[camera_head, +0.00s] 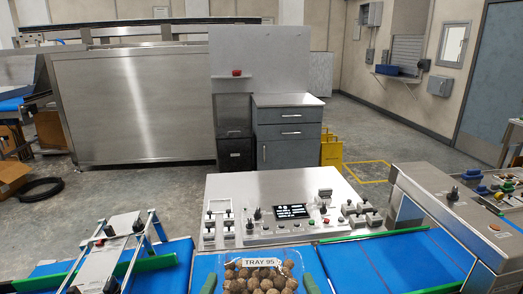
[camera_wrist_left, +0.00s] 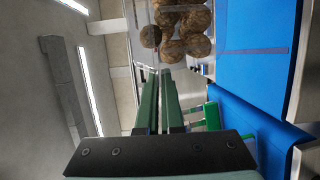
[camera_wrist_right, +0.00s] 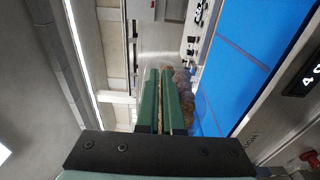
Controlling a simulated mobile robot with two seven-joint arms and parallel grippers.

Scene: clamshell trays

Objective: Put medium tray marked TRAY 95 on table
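The clear tray (camera_head: 258,261) marked TRAY 95 is at the bottom middle of the head view, in front of the control panel and filled with brown round items. The left wrist view shows its items past the fingertips.
A blue conveyor belt (camera_head: 400,258) with green rails runs left and right of the tray. A steel control panel (camera_head: 225,238) with knobs stands behind it. A metal frame (camera_head: 110,250) stands at left, a steel machine housing (camera_head: 440,200) at right. A grey cabinet (camera_head: 285,150) stands farther back.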

